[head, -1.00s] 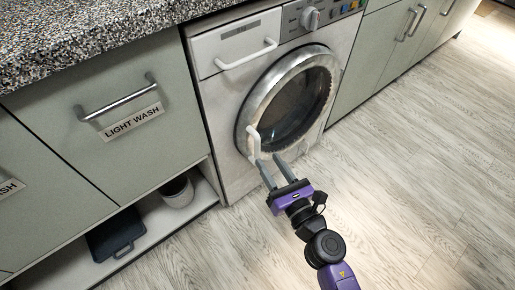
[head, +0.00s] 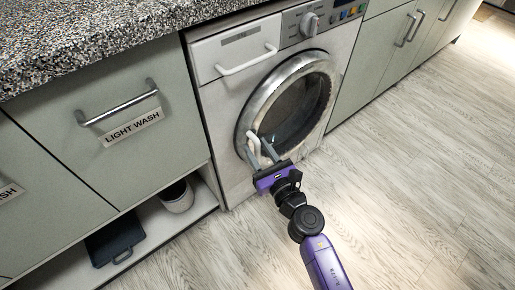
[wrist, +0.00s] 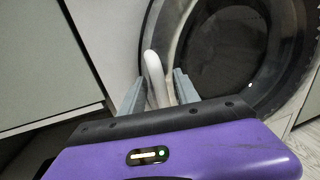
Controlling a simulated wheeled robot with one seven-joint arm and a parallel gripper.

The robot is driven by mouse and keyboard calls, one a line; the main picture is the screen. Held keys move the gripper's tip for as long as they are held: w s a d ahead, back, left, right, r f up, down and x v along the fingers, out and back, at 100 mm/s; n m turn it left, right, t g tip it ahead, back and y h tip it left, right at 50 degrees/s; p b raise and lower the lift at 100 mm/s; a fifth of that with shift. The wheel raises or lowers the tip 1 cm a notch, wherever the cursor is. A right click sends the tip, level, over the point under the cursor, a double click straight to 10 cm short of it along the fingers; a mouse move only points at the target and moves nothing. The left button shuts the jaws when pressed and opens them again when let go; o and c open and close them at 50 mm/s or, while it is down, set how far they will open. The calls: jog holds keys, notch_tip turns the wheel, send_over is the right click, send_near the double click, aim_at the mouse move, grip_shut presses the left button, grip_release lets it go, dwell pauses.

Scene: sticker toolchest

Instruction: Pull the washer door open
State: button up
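The washer (head: 225,105) stands under the counter, its round door (head: 322,66) with a silver ring and dark glass looking shut. A white door handle (head: 252,146) sits at the door's left lower edge. My gripper (head: 260,150) is at the handle, its two grey fingers apart, one on each side of it. In the wrist view the handle (wrist: 155,75) stands between the fingers (wrist: 158,90), with a gap visible at least on the right. The dark door glass (wrist: 220,65) lies behind. Whether a finger touches the handle is hard to tell.
A white drawer handle (head: 246,61) and a control knob (head: 309,24) are above the door. A drawer labelled LIGHT WASH (head: 160,165) is at left, over a low shelf (head: 150,235) holding a cup (head: 177,197) and a dark tray (head: 115,240). The wooden floor (head: 420,170) at right is clear.

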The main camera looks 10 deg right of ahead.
jog(key=shift+c, duration=0.2)
grip_shut()
dwell(1.2)
